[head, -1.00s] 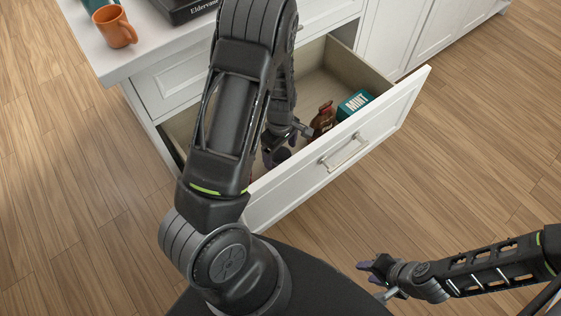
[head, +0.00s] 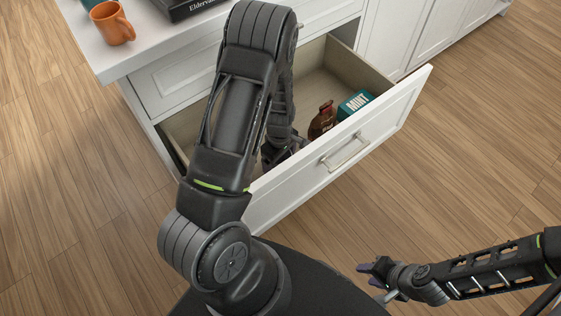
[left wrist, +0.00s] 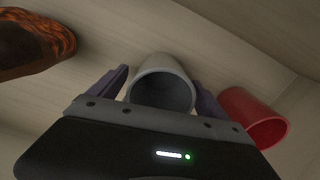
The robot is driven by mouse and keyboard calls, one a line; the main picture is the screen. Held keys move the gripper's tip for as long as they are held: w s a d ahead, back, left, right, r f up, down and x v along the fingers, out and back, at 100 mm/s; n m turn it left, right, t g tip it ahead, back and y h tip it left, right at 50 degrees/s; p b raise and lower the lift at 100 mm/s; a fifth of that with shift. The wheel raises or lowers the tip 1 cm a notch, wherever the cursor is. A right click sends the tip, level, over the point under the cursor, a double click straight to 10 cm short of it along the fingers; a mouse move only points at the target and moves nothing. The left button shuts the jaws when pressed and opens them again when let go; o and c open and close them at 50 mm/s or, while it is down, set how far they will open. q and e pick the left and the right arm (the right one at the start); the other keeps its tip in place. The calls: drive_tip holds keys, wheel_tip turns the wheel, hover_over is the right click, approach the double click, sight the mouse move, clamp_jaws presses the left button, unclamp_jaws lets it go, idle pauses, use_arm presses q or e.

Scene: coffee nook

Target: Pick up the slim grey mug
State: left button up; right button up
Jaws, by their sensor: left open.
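The slim grey mug (left wrist: 162,72) shows in the left wrist view, with its dark open mouth facing the camera. My left gripper (left wrist: 160,88) is open, with one purple finger on each side of the mug; I cannot tell whether they touch it. In the head view my left arm reaches down into the open drawer, and the mug is hidden there. My left gripper is mostly hidden by the arm in that view (head: 280,152). My right gripper (head: 370,279) hangs outside the drawer at the lower right, with nothing seen in it; its jaw gap is unclear.
A red cup (left wrist: 255,115) lies close to the right finger. A brown bag (head: 322,120) and a teal mint box (head: 354,104) are in the drawer (head: 335,158). An orange mug (head: 112,24) and a dark book (head: 182,8) are on the counter (head: 136,52).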

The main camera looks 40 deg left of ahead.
idle(0.4)
use_arm(q)
drive_tip(key=c, duration=1.7)
